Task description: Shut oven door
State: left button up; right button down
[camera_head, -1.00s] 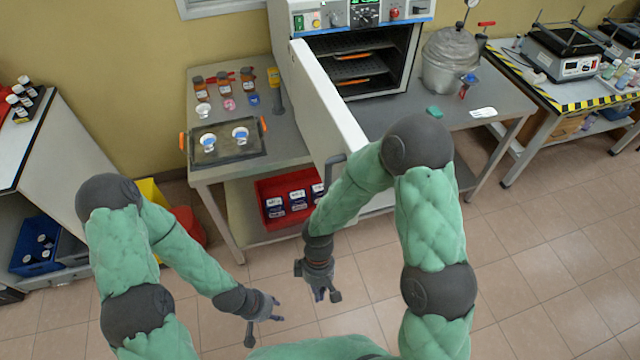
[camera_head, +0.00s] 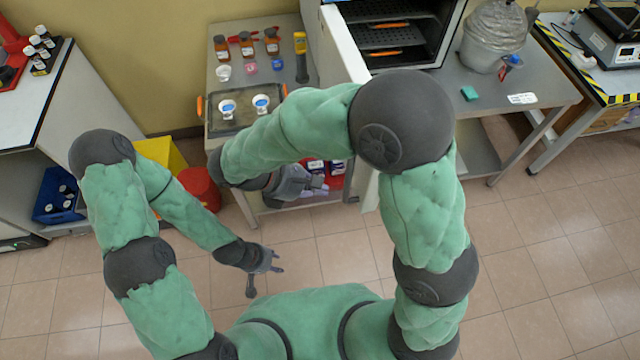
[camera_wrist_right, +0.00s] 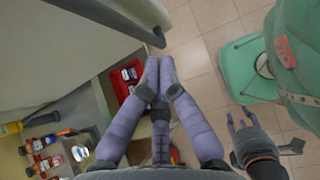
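The oven (camera_head: 400,45) stands on the grey bench at the back, its front open on dark racks. Its white door (camera_head: 343,45) stands swung out toward me; part of it is hidden behind my right arm. My right gripper (camera_head: 318,186) is at the left of the door, apart from it. In the right wrist view its fingers (camera_wrist_right: 158,72) are drawn together with nothing between them, near the door's dark bar handle (camera_wrist_right: 115,18). The door face (camera_wrist_right: 60,55) fills that view's upper left. My left gripper (camera_head: 262,277) is open and empty, low over the floor.
On the bench left of the door are several bottles (camera_head: 246,45) and a dark tray (camera_head: 232,120) with small cups. A red bin (camera_wrist_right: 127,75) sits on the shelf below. The floor in front is clear.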

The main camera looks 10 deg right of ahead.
aim_at(365, 194)
jog(key=shift+w+d+f+b, duration=0.15)
jog(key=shift+d+f+b, duration=0.2)
jog(key=shift+d+f, duration=0.85)
jog(key=shift+w+d+f+b, duration=0.1)
jog(key=shift+d+f+b, duration=0.4)
jog(key=shift+d, duration=1.35)
jog(key=shift+w+d+f+b, duration=0.2)
jog(key=shift+d+f, duration=0.7)
jog(key=shift+d, duration=0.65)
